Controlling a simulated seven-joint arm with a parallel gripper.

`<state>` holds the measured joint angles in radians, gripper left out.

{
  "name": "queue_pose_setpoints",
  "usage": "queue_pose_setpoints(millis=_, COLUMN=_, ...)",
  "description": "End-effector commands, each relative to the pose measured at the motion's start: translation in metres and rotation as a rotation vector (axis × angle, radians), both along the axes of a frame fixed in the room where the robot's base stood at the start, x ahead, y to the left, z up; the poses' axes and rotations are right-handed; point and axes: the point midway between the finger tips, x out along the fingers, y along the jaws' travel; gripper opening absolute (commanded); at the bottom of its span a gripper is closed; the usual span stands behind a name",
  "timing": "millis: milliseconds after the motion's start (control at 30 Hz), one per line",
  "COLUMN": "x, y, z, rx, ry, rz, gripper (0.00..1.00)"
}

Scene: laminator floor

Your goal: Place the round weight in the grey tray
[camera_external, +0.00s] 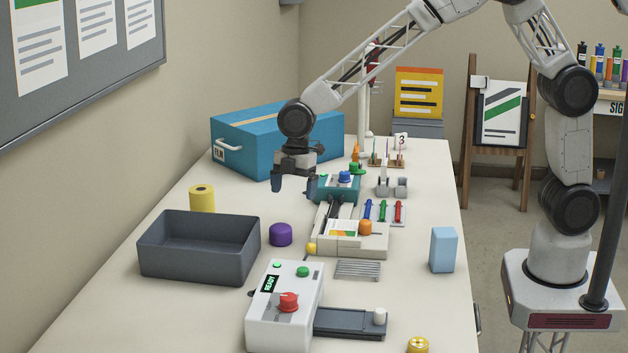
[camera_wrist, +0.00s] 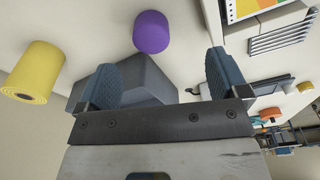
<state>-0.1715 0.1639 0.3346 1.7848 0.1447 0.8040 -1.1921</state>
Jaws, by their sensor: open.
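The round weight looks to be the squat purple cylinder (camera_external: 280,234), standing on the table just right of the grey tray. It also shows at the top middle of the wrist view (camera_wrist: 151,32). The grey tray (camera_external: 190,262) is an open, empty-looking box at the left of the table; a grey shape partly hidden behind my fingers in the wrist view (camera_wrist: 148,82) appears to be it. My gripper (camera_external: 294,187) is open and empty, above the table and farther back than the weight, apart from it.
A yellow roll (camera_external: 202,198) stands behind the tray. The laminator (camera_external: 348,243) is right of the weight, with a white control box (camera_external: 284,312) in front. A large blue box (camera_external: 262,140) stands at the back. A light blue block (camera_external: 443,249) is near the right edge.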

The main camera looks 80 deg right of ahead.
Motion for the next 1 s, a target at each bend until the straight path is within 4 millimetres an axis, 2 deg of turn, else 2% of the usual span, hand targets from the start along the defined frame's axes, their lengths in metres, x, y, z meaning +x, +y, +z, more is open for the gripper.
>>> queue_pose_setpoints(millis=100, x=0.016, y=0.010, z=-0.020, rx=0.000, ry=0.005, rz=0.055, gripper=0.93)
queue_pose_setpoints(millis=300, x=0.030, y=0.018, z=-0.036, rx=0.002, ry=0.004, rz=0.103, gripper=0.93)
queue_pose_setpoints(millis=733, x=0.031, y=0.019, z=-0.039, rx=0.002, ry=0.004, rz=0.110, gripper=0.93)
queue_pose_setpoints(millis=1000, x=0.031, y=0.022, z=-0.059, rx=0.003, ry=0.006, rz=0.110, gripper=0.93)
